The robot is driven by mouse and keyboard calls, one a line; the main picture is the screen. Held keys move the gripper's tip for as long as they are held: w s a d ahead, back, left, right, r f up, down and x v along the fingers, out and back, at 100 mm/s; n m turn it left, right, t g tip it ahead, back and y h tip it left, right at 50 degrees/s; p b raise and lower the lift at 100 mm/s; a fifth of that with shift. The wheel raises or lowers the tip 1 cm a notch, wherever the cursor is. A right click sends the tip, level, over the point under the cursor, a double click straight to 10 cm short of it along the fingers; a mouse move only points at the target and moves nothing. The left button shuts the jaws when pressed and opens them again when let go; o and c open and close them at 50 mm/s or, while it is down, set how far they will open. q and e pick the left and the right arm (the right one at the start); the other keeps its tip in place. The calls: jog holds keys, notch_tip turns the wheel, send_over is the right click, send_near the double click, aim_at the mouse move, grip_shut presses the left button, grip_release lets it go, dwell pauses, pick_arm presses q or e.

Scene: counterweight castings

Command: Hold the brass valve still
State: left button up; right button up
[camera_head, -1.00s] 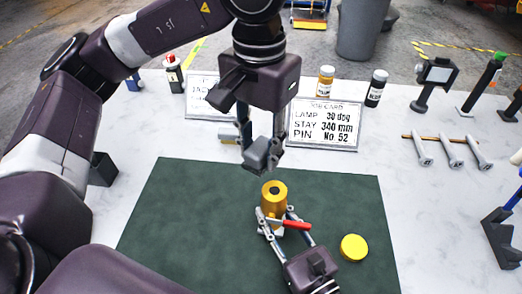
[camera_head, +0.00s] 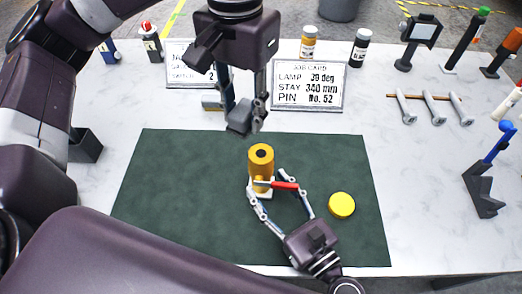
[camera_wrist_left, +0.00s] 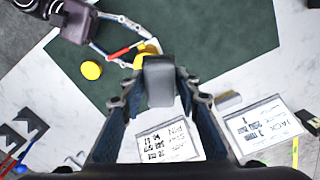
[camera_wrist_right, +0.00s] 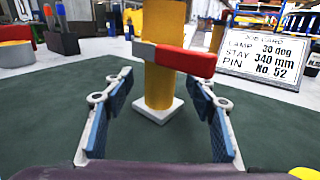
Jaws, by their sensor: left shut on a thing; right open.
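The brass valve (camera_head: 261,162) stands upright on a white square base on the green mat. Its lever has a red handle pointing right in the head view. In the right wrist view the valve (camera_wrist_right: 165,88) stands between the spread fingers of my right gripper (camera_wrist_right: 160,95), with a visible gap on both sides. My right gripper (camera_head: 270,188) is open. My left gripper (camera_head: 244,112) is shut on a grey block (camera_head: 239,122), held in the air beyond the valve. In the left wrist view the block (camera_wrist_left: 158,80) hides most of the valve.
A yellow disc (camera_head: 341,205) lies right of the valve on the mat (camera_head: 180,200). A job card (camera_head: 310,86) reads lamp, stay 340 mm, pin No. 52. Pins on a rod (camera_head: 428,96), bottles (camera_head: 360,48) and stands (camera_head: 482,180) surround the mat. The mat's left part is clear.

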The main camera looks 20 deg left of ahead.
jog(key=shift+v, duration=4.25)
